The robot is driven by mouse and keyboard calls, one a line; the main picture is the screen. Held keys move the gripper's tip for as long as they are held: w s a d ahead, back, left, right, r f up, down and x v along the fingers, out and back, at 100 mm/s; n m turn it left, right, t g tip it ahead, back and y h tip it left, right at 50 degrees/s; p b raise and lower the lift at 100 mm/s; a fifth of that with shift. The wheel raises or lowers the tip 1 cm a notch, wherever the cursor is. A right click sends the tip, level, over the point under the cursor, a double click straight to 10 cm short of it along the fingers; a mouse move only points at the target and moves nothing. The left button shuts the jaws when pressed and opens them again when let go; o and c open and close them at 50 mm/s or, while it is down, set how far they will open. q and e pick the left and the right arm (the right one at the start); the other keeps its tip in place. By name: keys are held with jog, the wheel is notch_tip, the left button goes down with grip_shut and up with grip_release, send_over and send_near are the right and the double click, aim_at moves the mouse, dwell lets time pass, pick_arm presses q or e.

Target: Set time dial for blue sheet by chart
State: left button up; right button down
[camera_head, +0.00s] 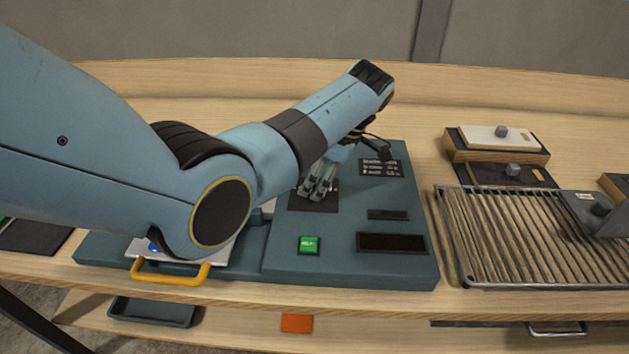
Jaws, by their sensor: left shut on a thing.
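The teal console (340,265) stands on the wooden bench. A small dark chart (380,168) with white print is at its upper right; the print is too small to read. My left gripper (317,188) points down at a dark square plate (328,204) on the console, its fingers shut on what appears to be the time dial. The fingers hide the dial and its setting. Just a bit of blue (153,246) shows on a pale tray with a yellow handle (170,274), at the left under my arm; I cannot tell whether it is the blue sheet.
The console also bears a green button (309,245), a dark display (392,243) and a narrow slot (387,214). A metal rack (455,235) stands to the right, with wooden blocks (495,155) behind it. An orange piece (297,323) lies below the front edge.

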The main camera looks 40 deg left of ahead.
pick_arm(q)
jog(key=shift+n+g+h+b, duration=0.15)
jog(key=shift+n+g+h, duration=0.2)
jog(key=shift+n, duration=0.8)
jog(key=shift+n+g+h+b, duration=0.15)
jog(key=shift+n+g+h, duration=0.15)
jog(key=shift+n, duration=0.85)
jog(key=o, duration=1.1)
jog(key=shift+c, duration=0.2)
jog(key=v, duration=0.7)
jog(key=shift+w+r, duration=0.15)
jog(key=shift+r, duration=0.05)
jog(key=shift+f, duration=0.1)
